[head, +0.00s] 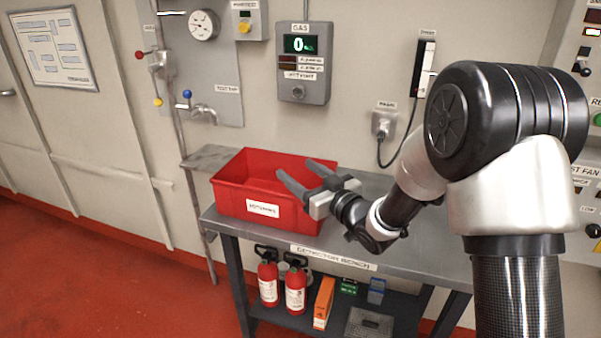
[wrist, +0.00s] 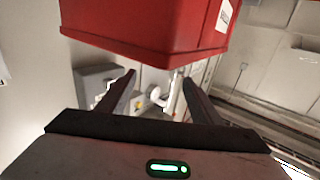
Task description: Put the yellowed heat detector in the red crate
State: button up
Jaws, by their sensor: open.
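The red crate (head: 230,197) stands on the left part of the grey bench, with a white label on its front. Its inside is only partly visible, and what I see of it looks empty. My gripper (head: 295,168) is open with nothing between its fingers; in the head view it overlaps the right side of the crate. In the wrist view the crate (wrist: 150,28) fills the top, beyond my open fingers (wrist: 158,78). I cannot make out a yellowed heat detector in either view.
The bench top (head: 400,215) looks bare right of the crate. Red extinguishers (head: 268,282), an orange box (head: 324,302) and small green and blue boxes stand on the lower shelf. A gas panel (head: 303,62), a tap (head: 203,113) and a plugged cable (head: 384,125) are on the wall.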

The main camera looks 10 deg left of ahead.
jog(key=v, duration=1.2)
jog(key=d+r+m+t+h, duration=0.1)
jog(key=d+r+m+h, duration=0.2)
jog(key=d+h, duration=0.4)
jog(key=d+r+m+h, duration=0.2)
jog(key=d+r+h, duration=0.15)
jog(key=d, duration=0.55)
jog(key=s+d+r+m+g+h, duration=0.1)
jog(key=s+d+m+g+h, duration=0.15)
jog(key=s, duration=1.05)
jog(key=s+d+m+g+h, duration=0.1)
jog(key=s+d+m+g, duration=0.25)
jog(key=s, duration=0.95)
notch_tip(320, 180, up, 13)
jog(key=w+n+g+p, duration=0.1)
jog(key=p, duration=1.2)
jog(key=shift+w+p, duration=0.3)
jog(key=shift+w, duration=0.1)
jog(key=shift+r, duration=0.1)
